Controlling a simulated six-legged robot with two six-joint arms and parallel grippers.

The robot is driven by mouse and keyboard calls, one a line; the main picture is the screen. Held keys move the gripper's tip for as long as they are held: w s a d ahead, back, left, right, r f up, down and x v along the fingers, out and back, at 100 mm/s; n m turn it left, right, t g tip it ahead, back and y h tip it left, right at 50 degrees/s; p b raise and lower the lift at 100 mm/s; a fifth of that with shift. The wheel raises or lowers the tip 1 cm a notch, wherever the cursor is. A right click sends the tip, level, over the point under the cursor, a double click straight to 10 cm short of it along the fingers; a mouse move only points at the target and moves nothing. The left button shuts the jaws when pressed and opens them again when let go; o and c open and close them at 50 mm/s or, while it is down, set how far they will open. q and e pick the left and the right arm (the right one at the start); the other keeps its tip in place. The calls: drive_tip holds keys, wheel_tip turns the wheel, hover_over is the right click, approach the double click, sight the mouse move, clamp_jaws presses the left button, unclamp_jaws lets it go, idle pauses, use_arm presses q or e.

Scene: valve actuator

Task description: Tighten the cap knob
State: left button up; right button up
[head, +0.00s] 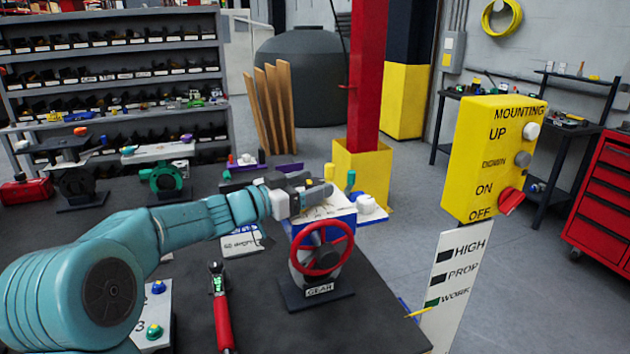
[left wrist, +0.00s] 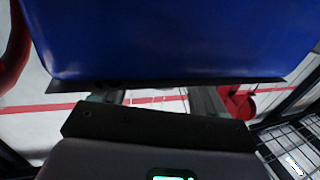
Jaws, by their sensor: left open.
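The valve actuator has a blue body (head: 330,222) with a pale top, a red handwheel (head: 321,249) on its front and a base plate labelled GEAR (head: 319,290). A white knob-like part (head: 367,204) shows at its right side; I cannot tell whether this is the cap knob. My left gripper (head: 316,194) is open over the actuator's top, its fingers pointing right, short of the white part. I cannot tell whether it touches the top. In the left wrist view a blue surface (left wrist: 165,40), likely the actuator body, fills the upper part; no knob shows between the fingers.
A red-handled tool (head: 222,310) lies on the dark table (head: 270,325) in front. A yellow switch box (head: 492,158) stands at the right above a white level sign (head: 455,280). A panel with buttons (head: 155,315) is partly behind my arm. Other valves (head: 165,178) stand farther left.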

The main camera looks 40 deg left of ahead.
use_arm(q)
drive_tip(key=shift+w+d, duration=0.15)
drive_tip(key=shift+w, duration=0.55)
drive_tip(key=c, duration=1)
drive_tip(key=shift+o, duration=0.2)
drive_tip(key=shift+r+p, duration=0.15)
drive_tip(key=shift+p, duration=0.45)
drive_tip(key=m+g+h+p, duration=0.2)
drive_tip(key=m+h+p, duration=0.1)
drive_tip(key=p, duration=0.3)
drive_tip(key=m+g+h+p, duration=0.2)
drive_tip(key=m+h+p, duration=0.1)
drive_tip(key=h+p, duration=0.2)
drive_tip(key=shift+r+h+p, duration=0.1)
drive_tip(key=shift+h+p, duration=0.2)
drive_tip(key=shift+p, duration=0.3)
drive_tip(key=shift+f+m+g+h+p, duration=0.2)
drive_tip(key=shift+m+g+h+p, duration=0.35)
drive_tip(key=shift+m+g+h, duration=0.4)
drive_tip(key=shift+f+m+g+h, duration=0.1)
drive_tip(key=shift+m+g+h, duration=0.8)
drive_tip(key=shift+g, duration=0.45)
drive_tip(key=shift+m+g+h, duration=0.25)
drive_tip(key=shift+m+g, duration=0.2)
drive_tip(key=shift+g, duration=0.15)
